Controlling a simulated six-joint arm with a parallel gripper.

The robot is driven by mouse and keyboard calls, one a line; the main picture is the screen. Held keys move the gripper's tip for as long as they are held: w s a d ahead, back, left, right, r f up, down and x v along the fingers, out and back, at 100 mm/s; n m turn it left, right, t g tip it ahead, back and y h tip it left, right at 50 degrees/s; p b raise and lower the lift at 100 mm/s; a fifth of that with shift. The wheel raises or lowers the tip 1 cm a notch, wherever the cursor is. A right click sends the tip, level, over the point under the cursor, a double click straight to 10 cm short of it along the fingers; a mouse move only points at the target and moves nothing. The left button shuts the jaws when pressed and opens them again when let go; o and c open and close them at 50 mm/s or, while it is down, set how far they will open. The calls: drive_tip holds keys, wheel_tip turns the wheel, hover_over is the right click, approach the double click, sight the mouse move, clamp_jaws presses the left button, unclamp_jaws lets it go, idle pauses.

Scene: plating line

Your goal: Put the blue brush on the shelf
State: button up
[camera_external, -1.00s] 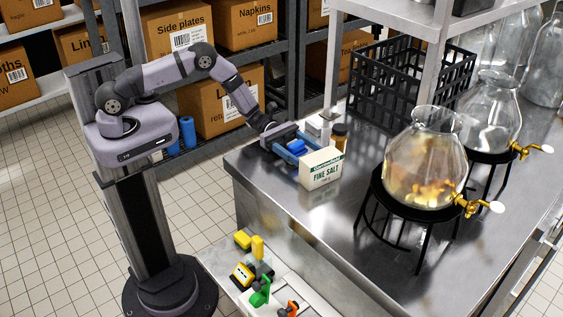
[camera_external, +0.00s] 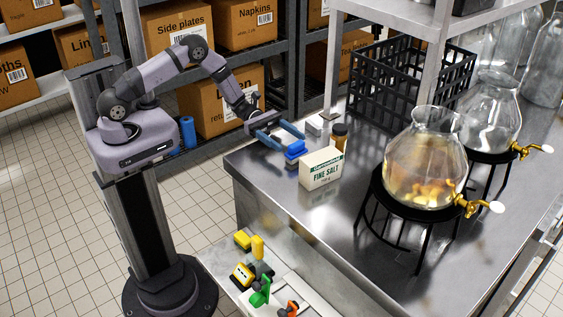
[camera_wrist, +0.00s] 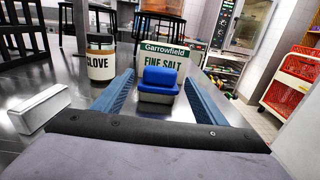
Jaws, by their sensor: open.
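The blue brush (camera_external: 295,148) lies on the steel counter just in front of the fine salt box. In the wrist view the brush (camera_wrist: 159,82) is centred between my fingers and in front of the box, with a gap on each side. My gripper (camera_external: 284,139) is open, with its blue fingers spread behind the brush on the arm side, and holds nothing. The wrist view shows the same two fingers reaching forward at left and right. Which surface is the task's shelf cannot be told for sure; a raised steel shelf (camera_external: 392,14) stands over the counter.
The fine salt box (camera_external: 321,169) and a clove jar (camera_external: 340,137) stand close by the brush. A white block (camera_wrist: 39,107) lies left in the wrist view. A black crate (camera_external: 398,85) and glass dispensers (camera_external: 425,160) stand farther right. A lower surface (camera_external: 222,262) holds several coloured items.

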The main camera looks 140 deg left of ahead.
drive_tip(key=shift+s+b, duration=0.3)
drive_tip(key=shift+s, duration=1.4)
drive_tip(key=c, duration=0.6)
